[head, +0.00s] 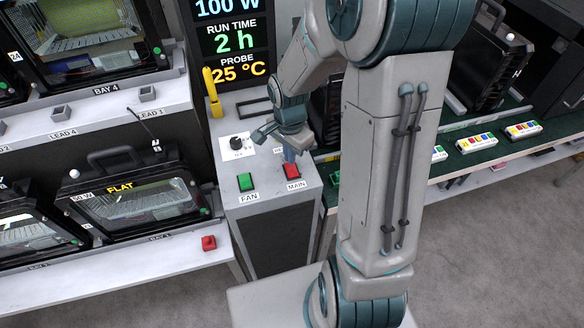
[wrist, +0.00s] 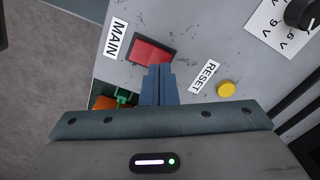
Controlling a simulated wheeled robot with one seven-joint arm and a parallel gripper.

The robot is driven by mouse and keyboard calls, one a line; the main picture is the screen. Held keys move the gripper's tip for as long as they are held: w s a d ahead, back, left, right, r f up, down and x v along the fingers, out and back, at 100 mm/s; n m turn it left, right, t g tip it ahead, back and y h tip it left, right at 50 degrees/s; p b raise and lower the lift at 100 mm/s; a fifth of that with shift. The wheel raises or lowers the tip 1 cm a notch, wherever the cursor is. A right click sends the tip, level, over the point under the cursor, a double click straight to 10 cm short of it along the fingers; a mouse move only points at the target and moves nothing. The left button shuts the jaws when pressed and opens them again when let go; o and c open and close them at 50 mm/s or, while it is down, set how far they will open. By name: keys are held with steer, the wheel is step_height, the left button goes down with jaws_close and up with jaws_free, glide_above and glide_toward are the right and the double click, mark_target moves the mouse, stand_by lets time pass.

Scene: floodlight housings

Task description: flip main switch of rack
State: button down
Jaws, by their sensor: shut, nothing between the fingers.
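The red MAIN switch (head: 292,171) is a rocker on the grey top of the control cabinet (head: 268,198), at its front right, beside its MAIN label. It also shows in the wrist view (wrist: 151,52), partly covered by the fingertips. My gripper (head: 290,155) is shut and empty, pointing down right by the switch. In the wrist view its closed fingers (wrist: 159,72) overlap the switch's lower right edge; I cannot tell whether they touch it.
A green FAN switch (head: 246,182) sits left of MAIN. A yellow RESET button (wrist: 226,89) and a black knob (head: 236,142) are on the same top. A yellow handle (head: 212,92) stands behind.

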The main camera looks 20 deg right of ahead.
steer(key=shift+f+b, duration=0.9)
steer(key=shift+f, duration=0.05)
stand_by(0.5)
steer(key=shift+r, duration=0.2)
steer(key=shift+r+p, duration=2.45)
steer(key=shift+r, duration=0.9)
steer(key=s+r+n+t, duration=0.3)
steer(key=s+r+n, duration=0.9)
steer(key=s+r, duration=0.2)
steer(key=shift+s+r, duration=0.2)
steer(key=shift+s, duration=0.05)
